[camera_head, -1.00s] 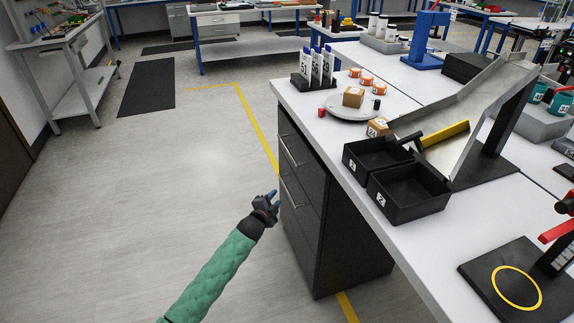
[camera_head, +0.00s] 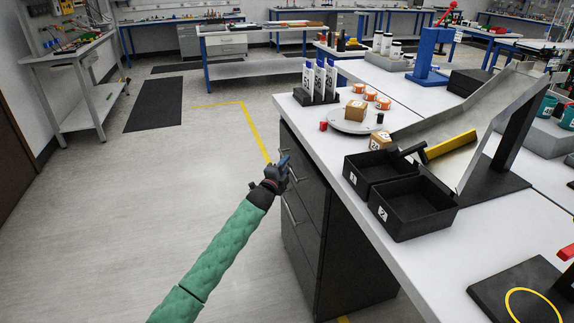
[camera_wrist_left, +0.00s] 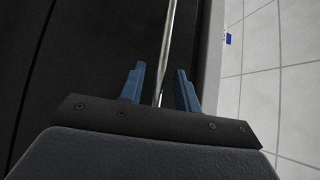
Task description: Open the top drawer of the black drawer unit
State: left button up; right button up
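The black drawer unit (camera_head: 330,235) stands under the near left end of the white bench. Its drawer fronts face left and look closed. My left gripper (camera_head: 283,163) is at the top drawer's front, by its handle, and covers part of it. A lower bar handle (camera_head: 290,212) shows below. In the left wrist view, the blue fingers (camera_wrist_left: 159,86) are apart, and a thin metal handle bar (camera_wrist_left: 168,35) runs between them, in front of the dark drawer front (camera_wrist_left: 90,50). I cannot tell whether the fingers touch the bar. My right gripper is not in view.
The white bench top (camera_head: 400,265) overhangs the unit. It carries two black bins (camera_head: 412,203), a round plate (camera_head: 355,122) with a box, a sign rack (camera_head: 316,95) and a metal chute (camera_head: 455,125). The floor (camera_head: 130,220) left of the unit is clear.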

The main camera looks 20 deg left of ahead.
pick_arm(q)
jog(key=shift+w+d, duration=0.1)
jog(key=shift+w, duration=0.45)
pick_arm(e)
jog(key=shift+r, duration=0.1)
pick_arm(q)
grip_shut()
